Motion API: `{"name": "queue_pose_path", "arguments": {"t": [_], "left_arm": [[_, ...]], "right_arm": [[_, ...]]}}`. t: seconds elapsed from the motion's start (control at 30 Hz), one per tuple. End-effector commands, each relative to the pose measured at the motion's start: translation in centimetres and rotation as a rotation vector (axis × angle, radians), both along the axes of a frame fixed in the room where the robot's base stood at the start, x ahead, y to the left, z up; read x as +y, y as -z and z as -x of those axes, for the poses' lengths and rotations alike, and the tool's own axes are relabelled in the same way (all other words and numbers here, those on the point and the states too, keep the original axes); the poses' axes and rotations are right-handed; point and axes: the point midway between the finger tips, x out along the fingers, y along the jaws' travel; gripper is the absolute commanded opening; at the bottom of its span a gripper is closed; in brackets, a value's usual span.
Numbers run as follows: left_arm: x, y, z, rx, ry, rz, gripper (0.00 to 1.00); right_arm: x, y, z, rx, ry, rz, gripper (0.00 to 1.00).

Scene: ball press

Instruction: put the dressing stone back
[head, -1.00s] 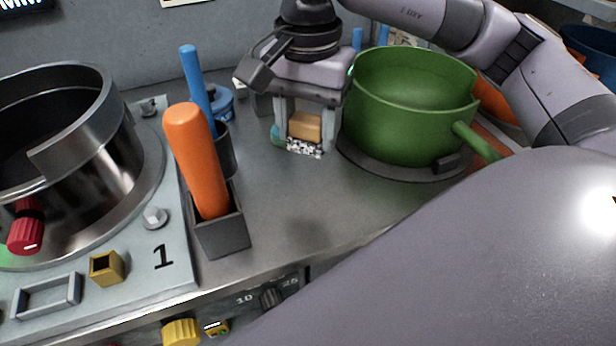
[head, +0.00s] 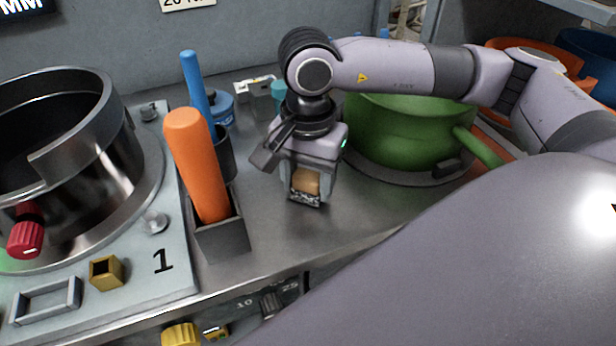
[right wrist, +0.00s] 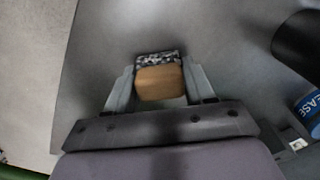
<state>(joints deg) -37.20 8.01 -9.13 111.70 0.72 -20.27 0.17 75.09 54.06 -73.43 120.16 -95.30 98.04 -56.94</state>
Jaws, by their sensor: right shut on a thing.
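The dressing stone (head: 307,181) is a small block with a tan upper part and a black-and-white speckled lower part. My right gripper (head: 305,190) is shut on it, with one finger on each side, and holds it over the grey metal worktop left of the green pot. In the right wrist view the stone (right wrist: 160,84) sits between the two fingertips, speckled face outward. Whether it touches the worktop is hard to tell. My left gripper is not in view.
An orange-handled tool (head: 197,165) stands in a dark square holder (head: 222,237), left of the gripper. A blue-handled tool (head: 197,88) stands behind it. A green pot (head: 405,130) is at the right. A steel drum (head: 65,125) and an empty grey frame (head: 47,300) are at left.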

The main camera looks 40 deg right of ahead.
Motion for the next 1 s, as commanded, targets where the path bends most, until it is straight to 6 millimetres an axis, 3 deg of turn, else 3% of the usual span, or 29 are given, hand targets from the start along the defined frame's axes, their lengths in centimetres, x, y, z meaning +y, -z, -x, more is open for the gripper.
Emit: {"name": "queue_pose_path", "arguments": {"t": [0.07, 0.1, 0.17, 0.6, 1.0], "left_arm": [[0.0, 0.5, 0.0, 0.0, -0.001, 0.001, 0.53], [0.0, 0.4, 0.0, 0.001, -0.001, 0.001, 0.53], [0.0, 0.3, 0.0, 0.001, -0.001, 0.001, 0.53], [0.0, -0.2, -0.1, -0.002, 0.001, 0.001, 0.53], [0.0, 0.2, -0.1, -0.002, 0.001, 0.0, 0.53]], "right_arm": [[0.0, 0.4, 0.0, -0.001, 0.0, -0.001, 0.25], [0.0, 0.3, 0.0, 0.0, 0.0, 0.0, 0.63], [0.0, 0.2, 0.0, 0.0, 0.0, 0.0, 0.79], [0.0, -0.6, -0.1, -0.003, 0.0, -0.002, 0.79], [0.1, -9.0, -0.1, -0.006, -0.002, -0.002, 0.79]]}}
